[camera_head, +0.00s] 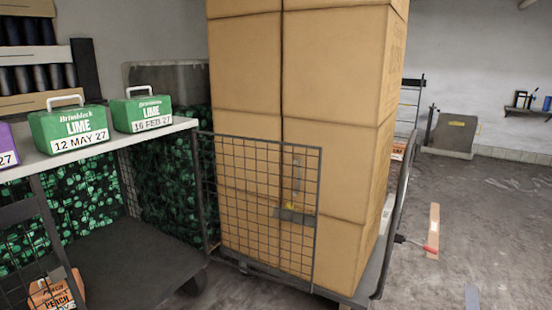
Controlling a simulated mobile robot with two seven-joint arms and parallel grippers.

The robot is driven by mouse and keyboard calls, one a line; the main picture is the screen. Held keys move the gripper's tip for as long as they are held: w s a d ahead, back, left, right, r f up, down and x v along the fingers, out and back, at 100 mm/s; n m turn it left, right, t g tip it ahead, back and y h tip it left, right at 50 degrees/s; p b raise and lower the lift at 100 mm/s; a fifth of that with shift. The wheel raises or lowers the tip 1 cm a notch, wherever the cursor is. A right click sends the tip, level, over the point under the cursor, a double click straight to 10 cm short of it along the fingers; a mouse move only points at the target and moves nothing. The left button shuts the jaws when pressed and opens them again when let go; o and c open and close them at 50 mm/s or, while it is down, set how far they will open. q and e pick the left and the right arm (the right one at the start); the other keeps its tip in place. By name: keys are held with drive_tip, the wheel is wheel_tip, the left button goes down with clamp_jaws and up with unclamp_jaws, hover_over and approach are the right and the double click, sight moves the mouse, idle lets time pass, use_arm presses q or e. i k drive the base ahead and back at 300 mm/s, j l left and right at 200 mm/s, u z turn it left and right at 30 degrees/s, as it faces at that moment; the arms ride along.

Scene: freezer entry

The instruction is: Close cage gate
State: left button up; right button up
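The gate's left edge meets an upright post. Its right edge stands in front of the boxes, apart from the cage's right upright. A vertical handle (298,176) and a grey latch plate with a yellow mark (296,215) sit near that right edge. A red-tipped lever (430,248) sticks out at the cage's right side. Neither of my grippers can be made out.
A pale shelf (110,147) with green lime boxes (68,127) is at the left. Below it are a dark flat cart deck (135,260) and an orange peach box (52,295). A wooden plank (433,230) lies on the right floor, which is otherwise mostly clear.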

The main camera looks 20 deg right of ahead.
sight(309, 220)
drive_tip(key=i+l+u, duration=0.3)
drive_tip(key=i+l, duration=0.4)
drive_tip(key=l, duration=0.1)
